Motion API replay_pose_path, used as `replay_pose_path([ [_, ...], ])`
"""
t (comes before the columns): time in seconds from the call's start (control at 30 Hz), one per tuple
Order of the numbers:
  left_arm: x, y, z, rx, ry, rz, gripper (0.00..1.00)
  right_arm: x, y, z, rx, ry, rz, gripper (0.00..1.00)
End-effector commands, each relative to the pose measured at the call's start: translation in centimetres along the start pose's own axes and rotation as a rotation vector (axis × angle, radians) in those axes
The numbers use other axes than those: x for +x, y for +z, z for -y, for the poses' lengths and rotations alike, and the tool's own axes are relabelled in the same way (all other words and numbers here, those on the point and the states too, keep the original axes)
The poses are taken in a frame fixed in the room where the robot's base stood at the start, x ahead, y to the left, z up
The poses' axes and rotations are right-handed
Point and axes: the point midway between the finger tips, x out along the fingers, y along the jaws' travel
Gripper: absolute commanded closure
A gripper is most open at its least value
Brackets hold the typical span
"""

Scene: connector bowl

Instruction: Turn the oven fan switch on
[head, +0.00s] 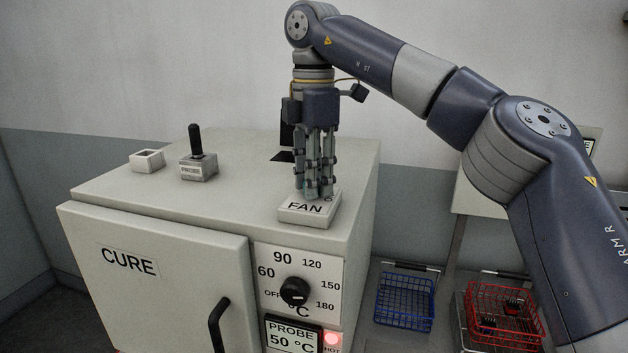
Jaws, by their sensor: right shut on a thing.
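The oven (105,227) is a pale box with a door labelled CURE. The fan switch (305,209) is a small light block labelled FAN on the oven top, near its front right edge. My right gripper (319,192) points straight down over this block, its fingers closed together at the switch. The fingers hide the switch's lever, so I cannot tell which way it is set. My left gripper is not in view.
The front has a dial (294,291) and a lit red HOT lamp (332,339). Blue (404,300) and red (502,310) wire baskets stand at right.

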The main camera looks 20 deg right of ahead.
Motion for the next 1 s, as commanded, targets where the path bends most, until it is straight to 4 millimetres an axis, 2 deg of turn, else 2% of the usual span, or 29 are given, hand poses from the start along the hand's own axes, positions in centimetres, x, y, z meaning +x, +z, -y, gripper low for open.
replay_pose_path([
  [0.57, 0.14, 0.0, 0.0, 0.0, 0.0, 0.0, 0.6, -0.28, -0.01, -0.06, 0.034, 0.007, -0.002, 0.96],
  [0.6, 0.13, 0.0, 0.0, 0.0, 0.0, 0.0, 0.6, -0.28, -0.01, -0.06, 0.034, 0.007, -0.002, 0.68],
  [0.67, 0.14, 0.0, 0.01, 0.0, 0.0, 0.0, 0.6, -0.28, -0.01, -0.05, 0.034, 0.007, -0.002, 0.55],
  [1.0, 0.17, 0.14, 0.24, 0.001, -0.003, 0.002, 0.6, -0.13, 0.0, -0.02, 0.033, 0.003, 0.0, 0.52],
])
